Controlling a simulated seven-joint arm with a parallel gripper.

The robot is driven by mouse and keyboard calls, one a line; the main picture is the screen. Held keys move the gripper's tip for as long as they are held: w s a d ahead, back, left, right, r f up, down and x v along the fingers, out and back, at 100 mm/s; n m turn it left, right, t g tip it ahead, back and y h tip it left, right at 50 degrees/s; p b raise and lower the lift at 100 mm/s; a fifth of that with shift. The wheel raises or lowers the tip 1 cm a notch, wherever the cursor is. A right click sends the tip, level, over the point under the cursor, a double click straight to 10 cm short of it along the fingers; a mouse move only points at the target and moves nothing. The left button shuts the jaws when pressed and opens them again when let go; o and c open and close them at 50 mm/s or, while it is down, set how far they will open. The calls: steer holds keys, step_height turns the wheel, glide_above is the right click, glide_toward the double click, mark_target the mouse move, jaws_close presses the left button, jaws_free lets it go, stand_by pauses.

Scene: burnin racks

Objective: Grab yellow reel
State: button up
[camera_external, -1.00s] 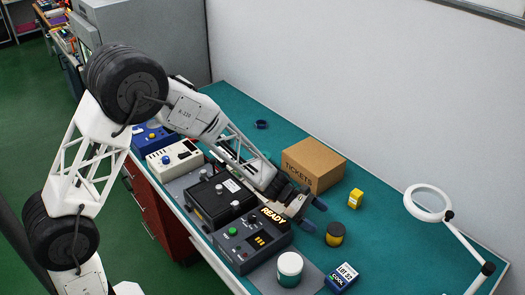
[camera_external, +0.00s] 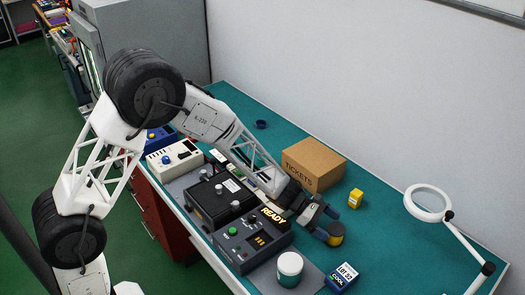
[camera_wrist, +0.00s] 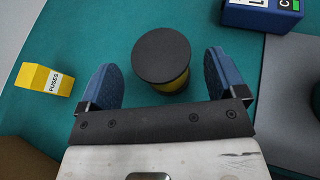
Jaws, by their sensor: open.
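The yellow reel (camera_external: 336,234) has a dark round top and a yellow band, and stands upright on the teal bench top. In the wrist view the reel (camera_wrist: 162,58) lies ahead of and between the two blue fingertips, a little nearer the right one. My gripper (camera_external: 326,223) is open and empty beside the reel. In the wrist view both fingers of my gripper (camera_wrist: 160,80) show, with a gap on each side of the reel. In the external view a finger partly covers the reel.
A yellow fuses box (camera_external: 355,198) stands behind the reel. A cardboard tickets box (camera_external: 313,166) is behind my gripper. A blue box (camera_external: 342,276), a white-and-green jar (camera_external: 289,269) and a black READY device (camera_external: 252,241) stand in front. A ring lamp (camera_external: 428,203) is at the right.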

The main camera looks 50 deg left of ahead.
mark_target(334, 228)
steer(key=shift+x, duration=1.25)
steer(key=c, duration=1.1)
steer(key=shift+r, duration=0.1)
steer(key=shift+r, duration=4.85)
